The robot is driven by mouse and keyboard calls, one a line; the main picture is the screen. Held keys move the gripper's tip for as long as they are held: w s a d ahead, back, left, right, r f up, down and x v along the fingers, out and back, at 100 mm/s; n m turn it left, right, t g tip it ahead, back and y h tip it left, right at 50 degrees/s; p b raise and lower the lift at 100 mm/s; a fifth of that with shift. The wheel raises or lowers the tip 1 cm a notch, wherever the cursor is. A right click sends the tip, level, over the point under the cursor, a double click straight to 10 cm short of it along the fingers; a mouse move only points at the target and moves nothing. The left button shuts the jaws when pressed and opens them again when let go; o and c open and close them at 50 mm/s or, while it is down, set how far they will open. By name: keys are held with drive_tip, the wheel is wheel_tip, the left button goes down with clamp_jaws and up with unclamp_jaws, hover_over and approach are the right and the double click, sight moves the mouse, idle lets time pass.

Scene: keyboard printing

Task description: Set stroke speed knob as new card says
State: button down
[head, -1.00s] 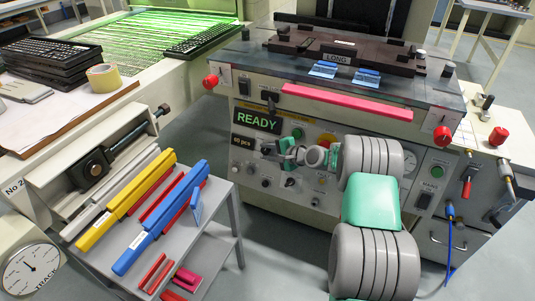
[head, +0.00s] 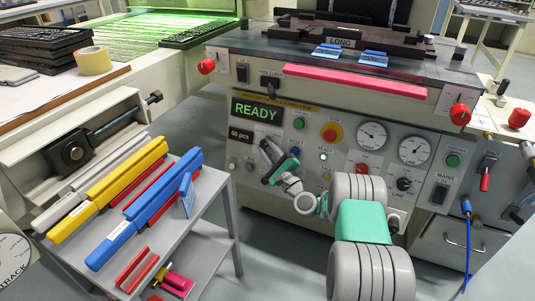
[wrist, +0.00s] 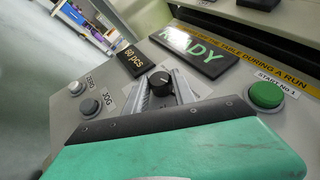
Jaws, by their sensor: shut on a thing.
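In the wrist view a round black knob (wrist: 160,84) with a pale pointer mark sits between the two grey fingers of my gripper (wrist: 163,80), below the READY display. My gripper is shut on this knob. In the head view my gripper (head: 267,149) is at the machine's front panel, right of the "60 pcs" plate, and it hides the knob there. The scale around the knob is too blurred and covered to read. Two blue cards (head: 327,50) (head: 372,58) lie on the machine top and a blue card (head: 187,195) leans on the cart; their writing is unreadable.
The READY display (head: 257,111), "60 pcs" plate (head: 241,135), green START button (wrist: 266,95) and grey JOG button (wrist: 88,108) are close around the knob. A red emergency button (head: 332,133) is to the right. A cart (head: 207,215) with coloured bars stands at left.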

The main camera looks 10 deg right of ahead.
drive_tip(key=shift+f+m+t+h+b, duration=0.15)
drive_tip(key=shift+m+t+h+b, duration=0.25)
drive_tip(key=shift+m+t, duration=0.2)
drive_tip(key=c, duration=1)
unclamp_jaws()
drive_tip(key=shift+c, duration=0.2)
drive_tip(key=v, duration=0.7)
drive_tip(key=shift+s, duration=0.3)
drive_tip(key=shift+f, duration=0.1)
